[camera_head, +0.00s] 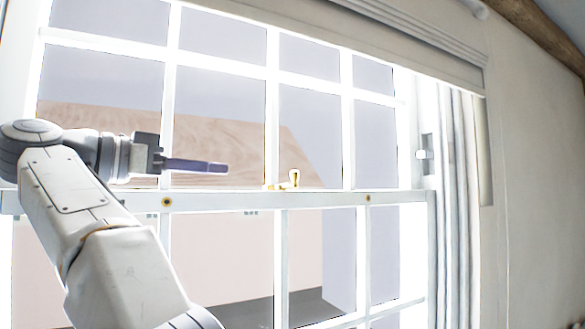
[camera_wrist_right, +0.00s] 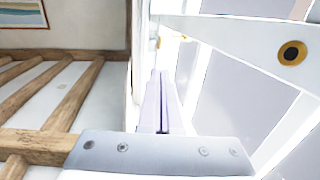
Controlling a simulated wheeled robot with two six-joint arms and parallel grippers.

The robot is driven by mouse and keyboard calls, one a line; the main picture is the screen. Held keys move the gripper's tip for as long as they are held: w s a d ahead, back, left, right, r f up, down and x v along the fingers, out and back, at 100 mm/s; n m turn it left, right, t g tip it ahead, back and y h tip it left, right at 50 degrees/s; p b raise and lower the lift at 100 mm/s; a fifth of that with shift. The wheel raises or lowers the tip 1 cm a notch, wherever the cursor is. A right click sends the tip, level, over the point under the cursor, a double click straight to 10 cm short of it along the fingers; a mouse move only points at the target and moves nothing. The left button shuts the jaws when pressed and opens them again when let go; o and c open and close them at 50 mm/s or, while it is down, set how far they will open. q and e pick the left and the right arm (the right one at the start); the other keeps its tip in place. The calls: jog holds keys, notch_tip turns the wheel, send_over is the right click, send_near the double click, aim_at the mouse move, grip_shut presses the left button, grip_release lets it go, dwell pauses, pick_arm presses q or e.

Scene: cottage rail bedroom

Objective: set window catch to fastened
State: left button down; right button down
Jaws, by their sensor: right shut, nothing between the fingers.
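The brass window catch (camera_head: 294,178) sits on the meeting rail (camera_head: 330,197) of the white sash window, near its middle. Its small knob stands up; whether it is fastened cannot be told from here. My right gripper (camera_head: 227,168) is shut and empty, pointing right, to the left of the catch and apart from it in the head view. In the right wrist view the shut fingers (camera_wrist_right: 161,78) point forward beside the window. Small brass-coloured bits show beyond them near the rail, too small to make out. My left gripper is not in view.
Round brass fittings (camera_head: 166,202) are set in the rail's face; one shows large in the right wrist view (camera_wrist_right: 292,52). A blind (camera_head: 420,50) hangs above, and a curtain (camera_head: 468,200) hangs at right. Wooden rails (camera_wrist_right: 75,95) show left in the wrist view.

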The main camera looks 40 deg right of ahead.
jog(key=shift+r, duration=0.1)
jog(key=p, duration=0.5)
send_near(291, 175)
jog(key=d, duration=0.5)
jog(key=shift+s+d, duration=0.15)
jog(key=shift+d, duration=0.8)
jog(key=shift+p, duration=0.3)
